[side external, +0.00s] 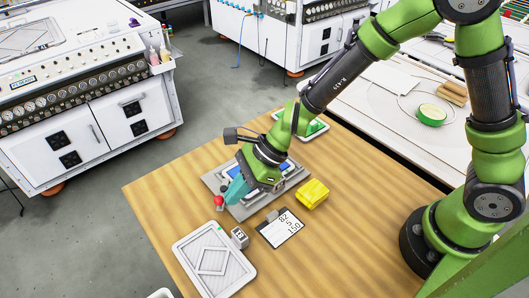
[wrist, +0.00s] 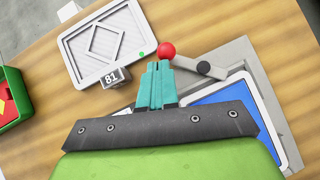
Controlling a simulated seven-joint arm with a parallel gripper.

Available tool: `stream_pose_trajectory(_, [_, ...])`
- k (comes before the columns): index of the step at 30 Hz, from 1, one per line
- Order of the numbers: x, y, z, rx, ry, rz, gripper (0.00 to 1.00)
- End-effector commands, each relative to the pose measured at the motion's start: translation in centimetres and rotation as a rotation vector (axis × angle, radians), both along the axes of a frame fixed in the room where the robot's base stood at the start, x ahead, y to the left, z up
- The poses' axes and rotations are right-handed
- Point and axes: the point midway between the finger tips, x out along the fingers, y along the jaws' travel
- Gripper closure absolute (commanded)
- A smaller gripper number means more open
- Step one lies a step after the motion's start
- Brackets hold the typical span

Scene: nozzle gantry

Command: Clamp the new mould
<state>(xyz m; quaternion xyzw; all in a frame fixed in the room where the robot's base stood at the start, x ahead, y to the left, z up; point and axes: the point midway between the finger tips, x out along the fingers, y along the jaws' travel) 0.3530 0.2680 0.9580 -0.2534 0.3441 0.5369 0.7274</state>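The fixture (side external: 215,182) is a grey plate on the wooden table. A white-framed mould with a blue face (wrist: 218,108) lies in it; my gripper hides part of it, and its blue shows in the side view (side external: 285,165). A grey clamp lever (wrist: 203,68) with a red ball knob (wrist: 167,50) stands at the fixture's edge; the knob also shows in the side view (side external: 219,201). My gripper (wrist: 157,70) has teal fingers close together, with nothing visible between them. In the side view, my gripper (side external: 231,192) is tilted low over the fixture. The fingertips are beside the knob; contact is unclear.
A white mould with a diamond pattern (side external: 212,262) lies at the table's front, by a tag reading 81 (wrist: 115,76). A yellow block (side external: 313,193) and a card with numbers (side external: 280,230) lie near the fixture. Another tray (side external: 314,128) is behind my wrist.

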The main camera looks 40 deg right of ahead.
Motion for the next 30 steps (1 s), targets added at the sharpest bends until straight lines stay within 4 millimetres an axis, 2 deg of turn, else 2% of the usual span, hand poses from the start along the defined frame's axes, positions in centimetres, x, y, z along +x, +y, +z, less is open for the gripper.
stream_pose_trajectory(2, [-0.1,0.5,0.0,0.000,0.000,-0.050,1.00])
stream_pose_trajectory(15, [0.8,2.7,0.0,0.001,-0.002,-0.043,1.00])
stream_pose_trajectory(30, [1.9,4.0,0.0,0.000,-0.002,-0.044,1.00])
